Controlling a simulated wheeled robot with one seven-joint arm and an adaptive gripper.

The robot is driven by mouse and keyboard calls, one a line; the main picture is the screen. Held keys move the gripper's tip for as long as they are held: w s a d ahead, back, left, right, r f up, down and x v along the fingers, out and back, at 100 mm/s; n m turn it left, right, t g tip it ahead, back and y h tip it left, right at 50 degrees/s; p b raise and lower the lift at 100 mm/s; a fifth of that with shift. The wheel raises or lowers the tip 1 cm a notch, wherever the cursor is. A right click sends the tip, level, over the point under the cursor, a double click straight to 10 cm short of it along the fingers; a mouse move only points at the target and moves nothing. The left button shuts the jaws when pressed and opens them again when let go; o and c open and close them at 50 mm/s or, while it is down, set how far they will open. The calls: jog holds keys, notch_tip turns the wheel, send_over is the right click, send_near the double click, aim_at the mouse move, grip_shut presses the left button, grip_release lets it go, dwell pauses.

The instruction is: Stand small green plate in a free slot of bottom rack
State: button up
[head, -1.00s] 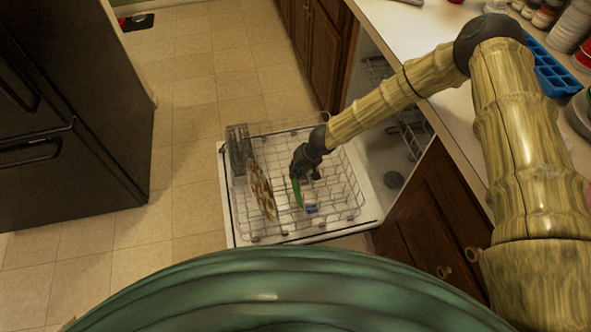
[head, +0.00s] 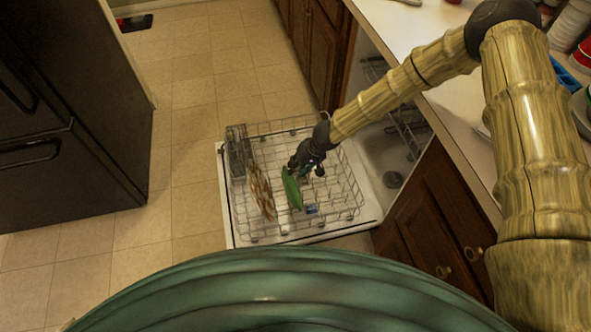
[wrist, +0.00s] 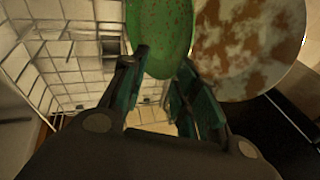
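The small green plate (head: 291,189) stands tilted in the bottom rack (head: 338,192), leaning left in the head view. Its lower edge meets the wires, but I cannot tell which slot it is in. In the wrist view the speckled green plate (wrist: 162,30) shows its face just beyond the fingertips. My gripper (head: 302,172) is beside the plate's upper edge. In the wrist view my gripper (wrist: 164,58) has its fingers spread apart, with nothing clamped between them.
A brown-and-white patterned plate (head: 261,190) stands in the rack left of the green plate. A grey cutlery basket (head: 238,150) is at the rack's left. A small blue item (head: 312,209) lies near the front. Wooden cabinets (head: 436,215) flank the open dishwasher. The rack's right side looks clear.

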jog(key=w+v, duration=0.1)
jog(key=v, duration=0.7)
jog(key=shift+s+r, duration=0.25)
jog(key=shift+s, duration=0.3)
jog(key=shift+d+f, duration=0.1)
jog(key=shift+d, duration=0.05)
jog(key=s+d+f+g+h+p, duration=0.15)
jog(key=s+d+f, duration=0.25)
jog(key=s+d, duration=0.45)
jog(key=s+d+f+h+p, duration=0.1)
jog(key=s+d+f+h, duration=0.4)
jog(key=s, duration=0.7)
jog(key=s+d+r+m+y+p, duration=0.1)
jog(key=s+d+r, duration=0.1)
jog(key=s+d, duration=0.3)
jog(key=s+d+r+m+y+p, duration=0.1)
jog(key=s+d+r, duration=0.2)
jog(key=s, duration=0.8)
jog(key=shift+s+d+r, duration=0.2)
jog(key=shift+s+d, duration=0.2)
jog(key=shift+d, duration=0.5)
